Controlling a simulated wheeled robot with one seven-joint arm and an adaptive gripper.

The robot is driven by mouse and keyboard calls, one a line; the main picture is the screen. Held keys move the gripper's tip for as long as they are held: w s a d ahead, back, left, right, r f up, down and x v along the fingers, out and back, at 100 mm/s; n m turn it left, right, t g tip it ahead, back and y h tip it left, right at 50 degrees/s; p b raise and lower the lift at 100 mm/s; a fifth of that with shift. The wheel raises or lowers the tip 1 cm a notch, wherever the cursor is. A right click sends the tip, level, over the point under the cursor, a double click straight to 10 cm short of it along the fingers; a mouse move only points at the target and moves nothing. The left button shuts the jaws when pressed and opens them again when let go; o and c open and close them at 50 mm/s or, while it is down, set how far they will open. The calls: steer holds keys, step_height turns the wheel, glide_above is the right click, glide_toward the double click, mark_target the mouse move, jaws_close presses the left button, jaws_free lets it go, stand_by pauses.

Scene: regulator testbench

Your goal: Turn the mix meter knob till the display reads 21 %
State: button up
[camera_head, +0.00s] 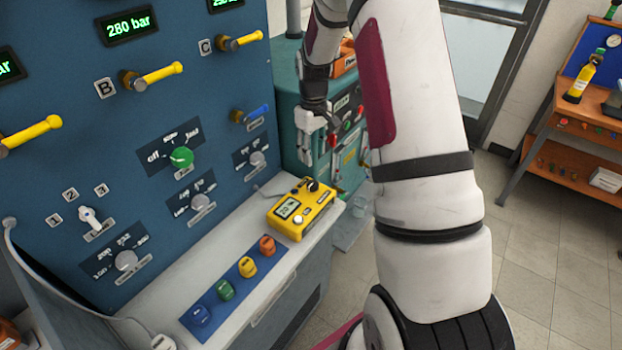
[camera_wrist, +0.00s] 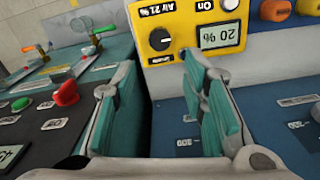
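The yellow mix meter (camera_head: 303,222) lies on the bench ledge in the head view, with a black knob (camera_head: 313,185) and a small display (camera_head: 288,208). In the wrist view the meter (camera_wrist: 182,14) appears upside down at the top. In the head view my gripper (camera_head: 325,125) is above and behind the meter.
The blue panel (camera_head: 220,105) with levers and knobs stands left of the meter. Coloured knobs sit on a blue strip (camera_head: 240,283) on the ledge. A teal machine (camera_head: 285,85) with controls stands behind, close to my gripper. An orange workbench (camera_head: 580,120) is far right.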

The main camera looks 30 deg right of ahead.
mark_target(313, 183)
step_height(313, 183, down, 12)
steer(key=shift+r+p, duration=0.1)
steer(key=shift+p, duration=0.65)
steer(key=shift+c, duration=0.5)
steer(key=c, duration=0.8)
